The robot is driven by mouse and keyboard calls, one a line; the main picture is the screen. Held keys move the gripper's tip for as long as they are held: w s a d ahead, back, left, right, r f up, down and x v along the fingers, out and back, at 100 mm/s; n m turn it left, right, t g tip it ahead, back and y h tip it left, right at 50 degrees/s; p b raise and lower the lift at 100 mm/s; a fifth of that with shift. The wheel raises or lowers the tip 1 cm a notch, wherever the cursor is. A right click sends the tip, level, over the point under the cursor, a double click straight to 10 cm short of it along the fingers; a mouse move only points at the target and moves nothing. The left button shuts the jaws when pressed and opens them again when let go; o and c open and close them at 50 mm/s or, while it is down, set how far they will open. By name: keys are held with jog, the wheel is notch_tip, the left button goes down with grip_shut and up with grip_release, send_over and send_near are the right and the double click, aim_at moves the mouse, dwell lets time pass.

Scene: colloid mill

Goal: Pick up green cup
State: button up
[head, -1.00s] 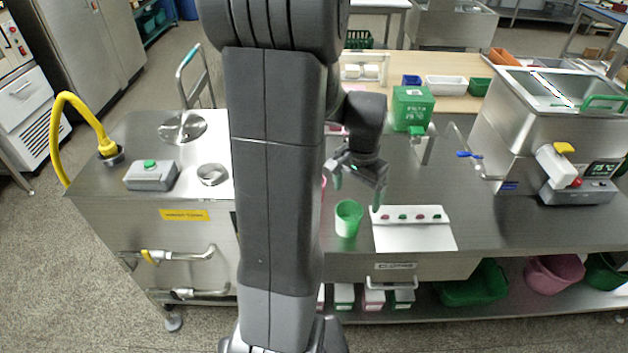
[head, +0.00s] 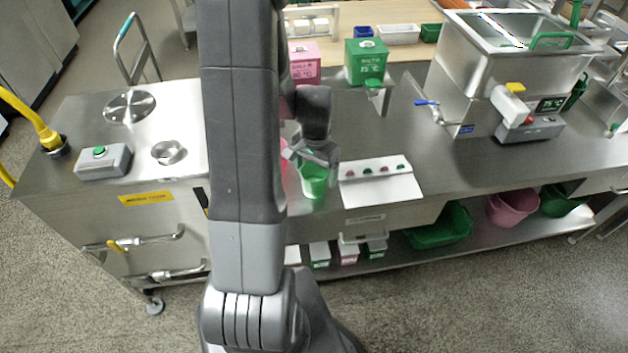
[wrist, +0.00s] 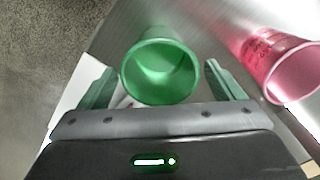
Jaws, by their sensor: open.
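The green cup (head: 314,181) stands upright on the steel counter, near its front edge and left of the white button panel. In the wrist view I look into the mouth of the green cup (wrist: 160,70), which lies between the two fingers of my gripper (wrist: 160,88). The fingers are open, one on each side of the cup, with a small gap showing on the right. In the head view my gripper (head: 312,160) is at the cup's rim and hides part of it.
A pink cup (wrist: 275,65) stands close to the right in the wrist view, mostly hidden behind my arm in the head view. The white panel (head: 380,184) with several buttons lies right of the green cup. A green box (head: 366,62) and a pink box (head: 303,62) stand behind.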

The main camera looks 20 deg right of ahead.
aim_at(314, 179)
jog(key=shift+s+a+f, duration=0.1)
jog(key=shift+a+f, duration=0.05)
jog(key=shift+f, duration=0.85)
jog(key=shift+a+f, duration=0.1)
jog(key=shift+f, duration=0.9)
jog(key=c, duration=1.1)
jog(key=shift+r, duration=0.1)
